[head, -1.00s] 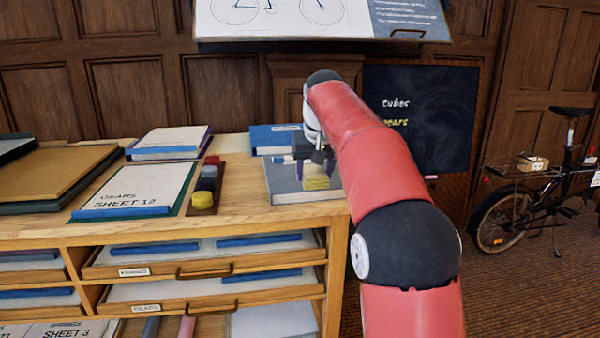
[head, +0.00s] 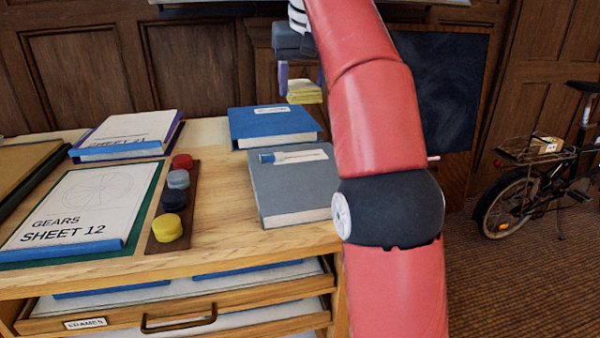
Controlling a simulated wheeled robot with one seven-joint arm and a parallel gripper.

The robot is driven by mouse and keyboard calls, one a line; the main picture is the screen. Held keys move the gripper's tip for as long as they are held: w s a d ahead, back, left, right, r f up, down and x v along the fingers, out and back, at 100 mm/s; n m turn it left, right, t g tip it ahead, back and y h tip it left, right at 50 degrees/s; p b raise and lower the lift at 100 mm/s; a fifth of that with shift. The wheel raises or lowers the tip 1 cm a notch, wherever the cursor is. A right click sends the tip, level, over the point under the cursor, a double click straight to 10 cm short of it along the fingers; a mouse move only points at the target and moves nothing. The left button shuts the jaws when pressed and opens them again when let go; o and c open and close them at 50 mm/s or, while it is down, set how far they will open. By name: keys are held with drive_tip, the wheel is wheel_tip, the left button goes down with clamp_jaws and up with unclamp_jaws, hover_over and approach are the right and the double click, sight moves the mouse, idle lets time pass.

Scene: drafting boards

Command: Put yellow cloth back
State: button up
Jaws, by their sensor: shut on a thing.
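The yellow cloth (head: 304,91), a small folded pad, hangs between the fingers of my gripper (head: 301,84). The gripper is shut on it, high above the cabinet top and apart from it. It appears above the blue book at the back in the picture. The purple-tinted left finger shows clearly. The right finger is partly behind my red arm.
A blue book (head: 272,128) lies behind. A brown tray (head: 163,215) holds several round pieces. The chalkboard (head: 455,90) is partly hidden by my arm.

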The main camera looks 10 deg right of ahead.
sight(301, 184)
wheel_tip(301, 184, down, 19)
drive_tip(key=b, duration=0.8)
drive_tip(key=shift+s, duration=0.15)
drive_tip(key=o, duration=1)
drive_tip(key=shift+f, duration=0.1)
drive_tip(key=p+v, duration=0.3)
drive_tip(key=v, duration=0.9)
drive_tip(key=shift+s, duration=0.1)
